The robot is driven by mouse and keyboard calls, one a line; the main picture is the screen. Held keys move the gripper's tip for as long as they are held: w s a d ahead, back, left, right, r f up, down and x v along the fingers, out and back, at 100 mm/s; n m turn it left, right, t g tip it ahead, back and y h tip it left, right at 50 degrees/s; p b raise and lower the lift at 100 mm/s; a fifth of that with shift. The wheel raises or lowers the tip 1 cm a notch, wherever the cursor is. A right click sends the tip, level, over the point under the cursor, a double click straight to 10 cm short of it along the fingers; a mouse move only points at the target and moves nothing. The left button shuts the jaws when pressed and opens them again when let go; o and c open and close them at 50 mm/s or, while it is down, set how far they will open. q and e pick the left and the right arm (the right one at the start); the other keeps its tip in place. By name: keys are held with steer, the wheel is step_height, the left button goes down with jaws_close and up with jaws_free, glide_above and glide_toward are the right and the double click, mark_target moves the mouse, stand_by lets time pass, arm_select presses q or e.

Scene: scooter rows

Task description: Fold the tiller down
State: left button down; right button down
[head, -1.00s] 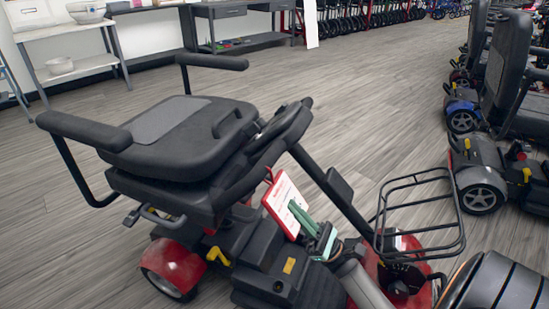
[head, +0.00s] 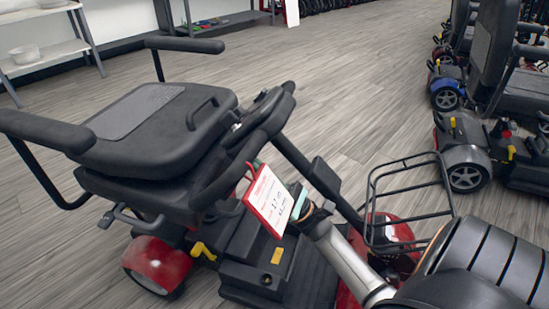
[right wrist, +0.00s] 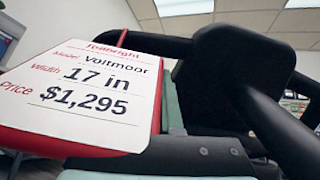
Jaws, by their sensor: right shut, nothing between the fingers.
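The red scooter's black tiller (head: 317,182) slants up from the front deck to its handlebar (head: 262,125), which sits close against the front of the seat (head: 160,125). My right gripper (head: 301,204), with teal fingers, is shut and empty. It reaches up beside the tiller, partly hidden behind a red-edged price tag (head: 268,200). In the right wrist view the tag (right wrist: 85,90) fills the left side, and black bars of the scooter (right wrist: 255,85) are close ahead. Whether the fingers touch the handlebar cannot be told. My left gripper is not in view.
A wire basket (head: 410,205) stands at the scooter's front, right of my right arm. More scooters (head: 467,170) line the right side. A shelf with bowls (head: 50,55) is at the back left. The wooden floor (head: 345,80) between is clear.

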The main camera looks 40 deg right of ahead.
steer(key=shift+x, duration=1.2)
steer(key=shift+s+d+r+p, duration=0.3)
steer(key=shift+s+r+p, duration=0.05)
steer(key=shift+s+r, duration=0.15)
steer(key=shift+s+d+r+p, duration=0.25)
steer(key=shift+s+r+p, duration=0.1)
steer(key=shift+r, duration=0.15)
